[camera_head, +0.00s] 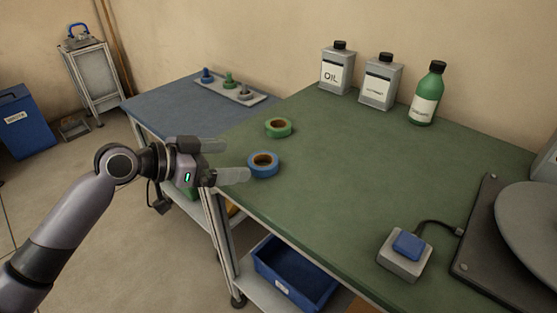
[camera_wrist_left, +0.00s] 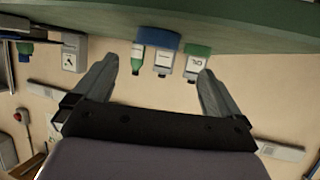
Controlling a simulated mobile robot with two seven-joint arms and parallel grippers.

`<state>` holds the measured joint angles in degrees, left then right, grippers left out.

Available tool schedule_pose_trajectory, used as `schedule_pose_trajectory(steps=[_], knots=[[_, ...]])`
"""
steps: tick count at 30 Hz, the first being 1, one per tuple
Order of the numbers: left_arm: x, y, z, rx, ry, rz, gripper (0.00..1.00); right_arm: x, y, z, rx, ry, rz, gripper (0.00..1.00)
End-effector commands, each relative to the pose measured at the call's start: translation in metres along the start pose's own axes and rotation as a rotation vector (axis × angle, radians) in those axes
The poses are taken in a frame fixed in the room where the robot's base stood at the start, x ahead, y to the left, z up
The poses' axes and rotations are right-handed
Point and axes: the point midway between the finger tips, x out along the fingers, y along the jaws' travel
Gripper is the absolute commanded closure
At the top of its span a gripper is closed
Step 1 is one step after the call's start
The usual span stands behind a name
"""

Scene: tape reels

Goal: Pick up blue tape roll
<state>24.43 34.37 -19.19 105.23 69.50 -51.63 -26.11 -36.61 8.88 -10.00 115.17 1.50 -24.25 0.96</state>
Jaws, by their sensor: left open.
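The blue tape roll (camera_head: 264,174) lies flat near the left edge of the green table (camera_head: 350,190). The green tape roll (camera_head: 279,134) lies just behind it. My left gripper (camera_head: 234,160) is open and empty at the table's left edge, its fingers pointing toward the blue roll. The lower fingertip in the head view is close to the roll; I cannot tell whether they touch. In the left wrist view, which is upside down, the blue roll (camera_wrist_left: 166,40) shows edge-on beyond and between the open fingers (camera_wrist_left: 159,68), with the green roll (camera_wrist_left: 198,50) beside it.
Two grey containers (camera_head: 336,72) (camera_head: 379,82) and a green bottle (camera_head: 427,95) stand at the back. A blue button box (camera_head: 407,250) and a turntable (camera_head: 530,225) are at the right. A blue-topped table (camera_head: 180,105) adjoins at left. The green table's middle is clear.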

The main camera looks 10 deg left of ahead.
Motion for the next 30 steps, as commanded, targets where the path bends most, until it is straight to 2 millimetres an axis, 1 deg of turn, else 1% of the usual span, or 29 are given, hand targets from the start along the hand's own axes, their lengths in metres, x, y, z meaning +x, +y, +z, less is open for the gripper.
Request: schedule_pose_trajectory(steps=[4,8,13,18,21,24,30], knots=[[0.002,0.0,-0.001,0.0,0.001,0.002,0.01,0.0,0.001,0.0,-0.002,0.0,0.001,0.43],[0.014,0.0,-0.002,0.0,0.003,0.001,0.01,-0.001,0.001,-0.001,-0.001,0.0,0.001,0.43],[0.031,0.003,0.002,-0.001,0.002,0.003,0.01,-0.001,-0.001,-0.002,0.006,0.002,0.001,0.43],[0.056,0.006,0.005,-0.001,0.004,0.002,0.01,-0.001,-0.003,-0.002,0.014,0.003,0.001,0.43],[0.066,0.006,0.006,-0.001,0.003,0.001,0.01,-0.001,-0.003,-0.002,0.015,0.001,0.001,0.43],[0.071,0.005,0.006,0.001,0.001,0.0,0.01,-0.001,-0.003,-0.001,0.014,0.0,0.001,0.43],[0.071,0.006,0.006,0.002,0.001,0.0,0.01,-0.001,-0.003,0.0,0.014,-0.001,0.0,0.43]])
